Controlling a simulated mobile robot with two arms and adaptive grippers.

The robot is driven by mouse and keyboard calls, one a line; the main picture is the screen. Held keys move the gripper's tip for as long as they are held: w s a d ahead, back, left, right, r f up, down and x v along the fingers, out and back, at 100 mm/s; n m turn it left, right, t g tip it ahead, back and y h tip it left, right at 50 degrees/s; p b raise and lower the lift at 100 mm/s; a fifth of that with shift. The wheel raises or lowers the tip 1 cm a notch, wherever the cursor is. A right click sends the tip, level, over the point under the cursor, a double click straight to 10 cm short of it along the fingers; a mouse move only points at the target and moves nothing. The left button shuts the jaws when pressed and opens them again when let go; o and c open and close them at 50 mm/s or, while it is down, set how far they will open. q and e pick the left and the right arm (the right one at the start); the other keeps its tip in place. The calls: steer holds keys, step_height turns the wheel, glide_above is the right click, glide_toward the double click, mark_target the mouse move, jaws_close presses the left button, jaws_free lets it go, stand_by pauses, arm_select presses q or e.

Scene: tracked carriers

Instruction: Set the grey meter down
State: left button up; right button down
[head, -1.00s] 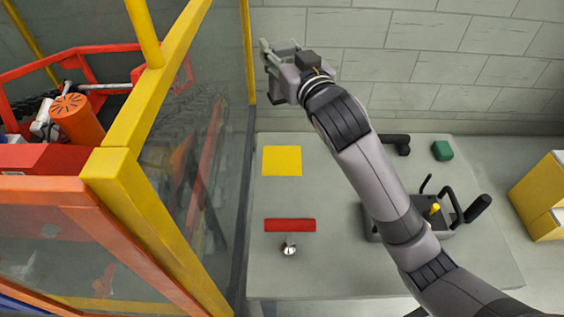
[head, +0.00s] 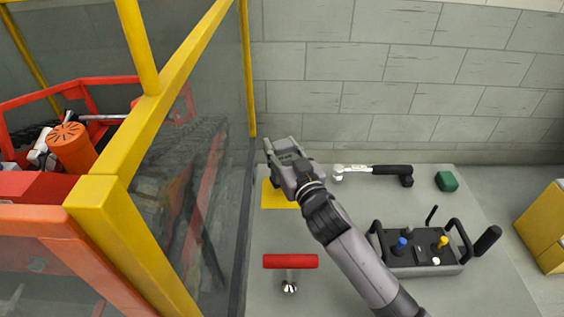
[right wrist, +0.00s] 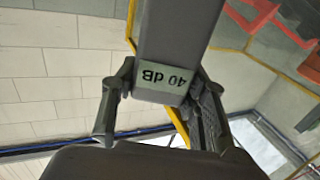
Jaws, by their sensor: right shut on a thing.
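The grey meter (head: 283,148) is in the jaws of my right gripper (head: 290,168). In the right wrist view the meter (right wrist: 178,35) stands out between the two fingers (right wrist: 163,108), its "40 dB" display facing the camera upside down. I cannot tell how high the meter is above the table. My left gripper is not in view.
A red-handled tool (head: 290,262) lies nearer than the yellow square. A yellow-framed cage (head: 105,190) borders the table on the left.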

mark_target(284, 165)
steer(key=shift+f, duration=2)
steer(key=shift+f+b, duration=0.2)
steer(key=shift+b, duration=0.15)
steer(key=c, duration=0.9)
jaws_free()
steer(key=shift+c, duration=0.2)
steer(key=shift+r, duration=0.3)
steer(key=v, duration=1.2)
steer(key=shift+f, duration=0.1)
